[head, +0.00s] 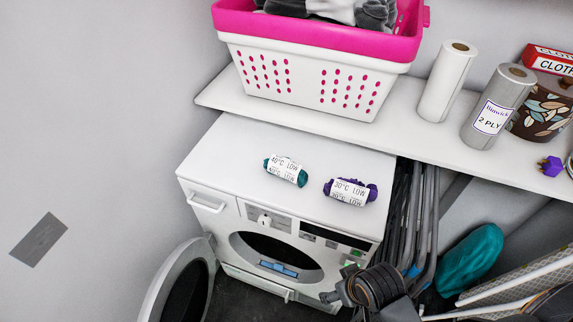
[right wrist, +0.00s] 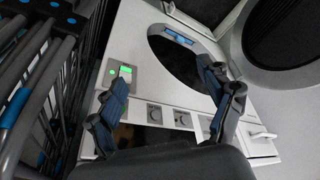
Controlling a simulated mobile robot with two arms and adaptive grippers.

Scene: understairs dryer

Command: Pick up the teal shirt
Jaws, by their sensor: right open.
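The teal shirt (head: 286,170) is a small rolled bundle with a white band reading 40°C LOW. It lies on top of the white dryer (head: 225,160), left of a purple bundle (head: 350,191) with a 30°C LOW band. My right gripper (head: 338,295) is low in front of the dryer, below the top surface and well apart from the teal shirt. In the right wrist view its fingers (right wrist: 165,75) are spread and empty, facing the dryer front. The teal shirt does not show in that view. My left gripper is not in view.
The dryer door (head: 180,285) hangs open at the left of the drum opening. A shelf (head: 315,121) above the dryer holds a pink and white basket (head: 310,75) and paper rolls (head: 447,80). A grey folded rack (head: 408,215) stands right of the dryer, near a teal bag-like object (head: 470,258).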

